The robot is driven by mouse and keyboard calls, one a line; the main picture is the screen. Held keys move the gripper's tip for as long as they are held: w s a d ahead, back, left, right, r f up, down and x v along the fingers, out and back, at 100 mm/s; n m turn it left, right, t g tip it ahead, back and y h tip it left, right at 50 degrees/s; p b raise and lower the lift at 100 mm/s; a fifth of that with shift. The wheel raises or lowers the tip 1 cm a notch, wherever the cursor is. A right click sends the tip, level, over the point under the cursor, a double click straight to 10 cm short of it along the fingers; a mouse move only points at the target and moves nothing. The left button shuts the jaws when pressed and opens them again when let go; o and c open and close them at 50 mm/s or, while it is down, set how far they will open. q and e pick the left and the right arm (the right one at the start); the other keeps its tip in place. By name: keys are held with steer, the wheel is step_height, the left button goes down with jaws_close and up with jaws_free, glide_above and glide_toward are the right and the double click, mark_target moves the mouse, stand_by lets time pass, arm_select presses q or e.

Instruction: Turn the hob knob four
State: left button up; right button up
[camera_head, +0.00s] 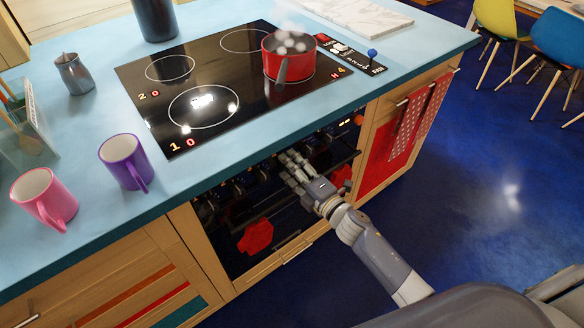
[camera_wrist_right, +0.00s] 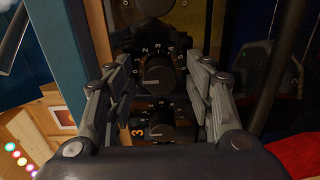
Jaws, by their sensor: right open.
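My right gripper (camera_head: 290,168) is at the knob panel on the front of the cooker, below the hob (camera_head: 215,62). In the right wrist view its fingers (camera_wrist_right: 159,66) are open, one on each side of a dark round knob (camera_wrist_right: 158,74) with a white number scale. I see no clear contact, and that knob's own label cannot be read. A second knob (camera_wrist_right: 158,131), beside an orange 3, sits lower, nearer the palm. My left gripper is not in view.
A purple mug (camera_head: 121,160) and a pink mug (camera_head: 43,198) stand on the blue worktop (camera_head: 85,235) at left. An oven handle runs under the panel. Red dotted towels (camera_head: 408,122) hang to the right. The blue floor beside the cabinet is clear.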

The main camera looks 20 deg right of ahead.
steer(key=shift+s, duration=0.1)
steer(key=v, duration=1.2)
steer(key=s+d+f+m+g+h, duration=0.2)
steer(key=s+f+m, duration=0.2)
steer(key=f, duration=0.6)
steer(key=s+d+f+m+g+h, duration=0.1)
steer(key=s+f+m+g, duration=0.2)
steer(key=f, duration=0.7)
steer(key=s+d+f+m+g+h, duration=0.2)
steer(key=s+f+m, duration=0.2)
steer(key=f, duration=0.6)
steer(key=s+a+f+m+g, duration=0.1)
steer(key=s+f+m+g, duration=0.2)
steer(key=s, duration=0.6)
steer(key=s+a+f+m+g, duration=0.1)
steer(key=s+f+m+g, duration=0.1)
steer(key=s+f, duration=0.6)
steer(key=s+a+f+m+g+h, duration=0.1)
steer(key=s+f+m+g, duration=0.2)
steer(key=s, duration=0.8)
step_height(320, 180, down, 3)
steer(key=shift+s+r+m+g+p, duration=0.2)
steer(key=shift+s+m+g+p, duration=0.1)
steer(key=shift+m+p, duration=0.1)
